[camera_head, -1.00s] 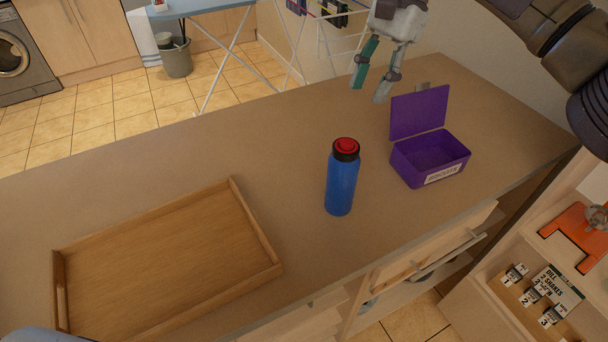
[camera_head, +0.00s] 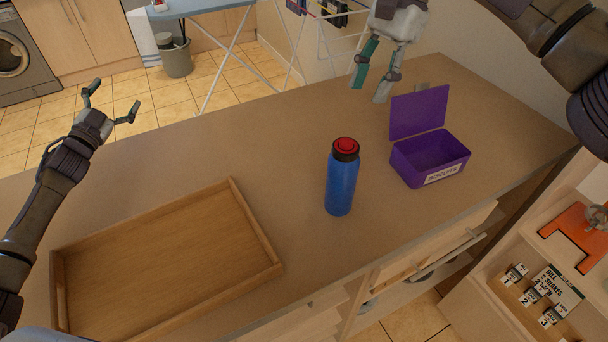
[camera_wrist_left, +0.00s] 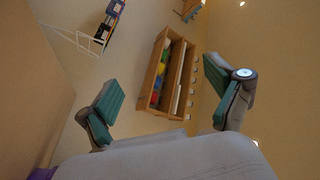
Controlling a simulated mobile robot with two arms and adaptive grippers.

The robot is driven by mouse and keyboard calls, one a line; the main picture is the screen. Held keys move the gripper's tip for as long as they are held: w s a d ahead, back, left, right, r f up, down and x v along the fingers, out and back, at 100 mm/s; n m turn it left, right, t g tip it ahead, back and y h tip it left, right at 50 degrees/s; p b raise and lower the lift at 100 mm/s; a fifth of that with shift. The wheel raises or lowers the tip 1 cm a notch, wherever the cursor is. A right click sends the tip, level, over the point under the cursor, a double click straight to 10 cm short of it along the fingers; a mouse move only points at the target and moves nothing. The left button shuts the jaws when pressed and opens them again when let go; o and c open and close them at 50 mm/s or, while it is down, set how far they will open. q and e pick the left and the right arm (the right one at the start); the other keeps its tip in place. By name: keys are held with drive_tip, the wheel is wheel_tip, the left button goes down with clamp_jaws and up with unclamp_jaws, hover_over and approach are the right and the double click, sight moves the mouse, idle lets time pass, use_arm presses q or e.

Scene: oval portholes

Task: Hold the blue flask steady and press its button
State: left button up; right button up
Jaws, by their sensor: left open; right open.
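The blue flask (camera_head: 341,185) stands upright on the counter, right of the wooden tray. Its black cap carries a red button (camera_head: 346,146) on top. My left gripper (camera_head: 114,97) is open and empty at the left, over the counter's far edge and well apart from the flask. Its spread fingers (camera_wrist_left: 163,85) also show in the left wrist view, with nothing between them; the flask is not seen there. My right gripper (camera_head: 369,92) is open and empty near the far edge, beyond the flask, and touches neither flask nor box.
An open purple box (camera_head: 407,175) labelled biscuits stands right of the flask, lid raised. The wooden tray (camera_head: 160,265) is empty at the left front. The brown counter (camera_head: 265,140) is clear between tray, flask and far edge. Open shelves (camera_head: 500,300) lie at the lower right.

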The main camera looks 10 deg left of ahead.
sight(341, 175)
use_arm(q)
drive_tip(key=w+d+m+g+h, duration=0.1)
drive_tip(key=d+m+g+h, duration=0.35)
drive_tip(key=d, duration=1.05)
drive_tip(key=w+d+m+g+h, duration=0.1)
drive_tip(key=d+h, duration=0.7)
drive_tip(key=d, duration=0.8)
drive_tip(key=s+d+f+m+g+h, duration=0.1)
drive_tip(key=s+d+f+g+h, duration=0.1)
drive_tip(key=s+d+f+g, duration=0.45)
drive_tip(key=s+d+f+g+h, duration=0.1)
drive_tip(key=s+d+g+h, duration=0.25)
drive_tip(key=s+d, duration=0.6)
drive_tip(key=shift+g+y, duration=0.25)
drive_tip(key=shift+y, duration=0.25)
drive_tip(key=x, duration=0.4)
drive_tip(key=w+x, duration=0.1)
drive_tip(key=x, duration=0.3)
drive_tip(key=shift+w+r, duration=0.2)
drive_tip(key=shift+w, duration=0.05)
